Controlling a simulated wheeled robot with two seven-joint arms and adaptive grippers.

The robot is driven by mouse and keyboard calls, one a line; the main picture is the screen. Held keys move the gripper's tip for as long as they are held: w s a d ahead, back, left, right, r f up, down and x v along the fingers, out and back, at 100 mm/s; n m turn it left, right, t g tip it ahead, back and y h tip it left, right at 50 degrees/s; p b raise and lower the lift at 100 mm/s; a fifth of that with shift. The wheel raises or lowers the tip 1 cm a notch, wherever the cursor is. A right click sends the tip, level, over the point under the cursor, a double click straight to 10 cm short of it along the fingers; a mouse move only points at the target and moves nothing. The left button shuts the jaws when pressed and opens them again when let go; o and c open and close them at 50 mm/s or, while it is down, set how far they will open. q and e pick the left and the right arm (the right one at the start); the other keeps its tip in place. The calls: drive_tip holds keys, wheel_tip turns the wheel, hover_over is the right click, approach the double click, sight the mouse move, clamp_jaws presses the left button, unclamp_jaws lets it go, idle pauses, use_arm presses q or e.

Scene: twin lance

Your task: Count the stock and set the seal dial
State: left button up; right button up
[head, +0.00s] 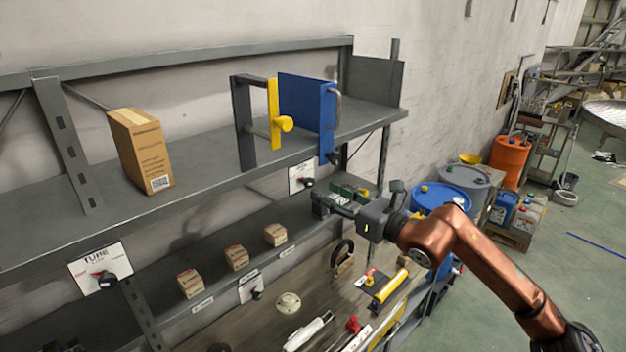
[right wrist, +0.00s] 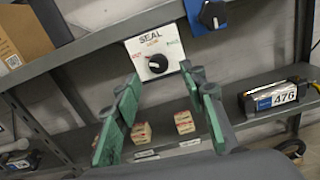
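The SEAL dial (right wrist: 157,63) is a black knob on a white plate with red and green lettering. In the head view this plate (head: 296,177) hangs at the upper shelf's front edge. Its pointer direction is unclear. In the head view the right gripper (head: 325,205) is near the shelf. My left gripper is not in view.
A cardboard box (head: 142,152) and a blue panel (head: 306,108) beside a yellow handle (head: 275,115) are on the upper shelf. A black device labelled 476 (right wrist: 275,99) sits right on the lower shelf. Drums (head: 440,197) stand behind my right arm.

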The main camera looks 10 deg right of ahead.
sight(311, 184)
drive_tip(key=p+x, duration=0.1)
drive_tip(key=x, duration=0.1)
drive_tip(key=p+x, duration=0.1)
drive_tip(key=x, duration=0.2)
drive_tip(key=shift+a+r, duration=0.15)
drive_tip(key=shift+r, duration=0.05)
drive_tip(key=shift+w+a+f, duration=0.2)
drive_tip(key=shift+w, duration=0.15)
drive_tip(key=shift+c, duration=0.3)
clamp_jaws()
